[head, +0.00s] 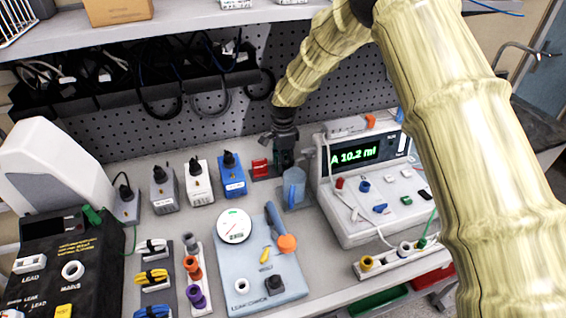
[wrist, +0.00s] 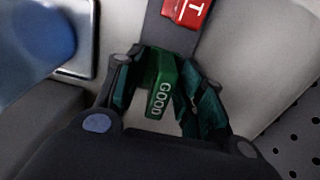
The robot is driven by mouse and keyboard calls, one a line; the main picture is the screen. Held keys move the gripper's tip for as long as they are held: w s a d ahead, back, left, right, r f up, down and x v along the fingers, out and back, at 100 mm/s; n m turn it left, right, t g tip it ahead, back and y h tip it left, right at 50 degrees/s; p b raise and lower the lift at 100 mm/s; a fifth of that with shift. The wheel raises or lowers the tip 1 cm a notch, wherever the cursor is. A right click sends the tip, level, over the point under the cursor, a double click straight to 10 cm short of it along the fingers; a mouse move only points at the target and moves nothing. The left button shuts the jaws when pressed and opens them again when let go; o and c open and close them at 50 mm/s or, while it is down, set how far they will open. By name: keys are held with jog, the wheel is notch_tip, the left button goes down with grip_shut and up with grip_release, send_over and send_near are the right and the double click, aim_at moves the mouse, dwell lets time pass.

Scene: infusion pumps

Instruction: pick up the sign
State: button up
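A green sign (wrist: 162,88) lettered "GOOD" shows in the wrist view, between the two fingers of my gripper (wrist: 165,100). The fingers stand apart on either side of it, with small gaps visible, so it does not look clamped. A red sign (wrist: 187,11) with a white letter "T" lies just beyond the fingertips, cut off by the top edge. In the head view my gripper (head: 284,157) is low over the back of the bench, just right of the red sign (head: 260,168). The green sign is hidden there by my gripper.
A blue pitcher-like object (head: 294,187) stands close to my gripper, in front and right. A blue box (head: 231,180) is to the left. A pump (head: 372,205) reading "A 10.2 ml" stands right. The pegboard (head: 190,130) is close behind.

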grip_shut()
jog(key=shift+r, duration=0.15)
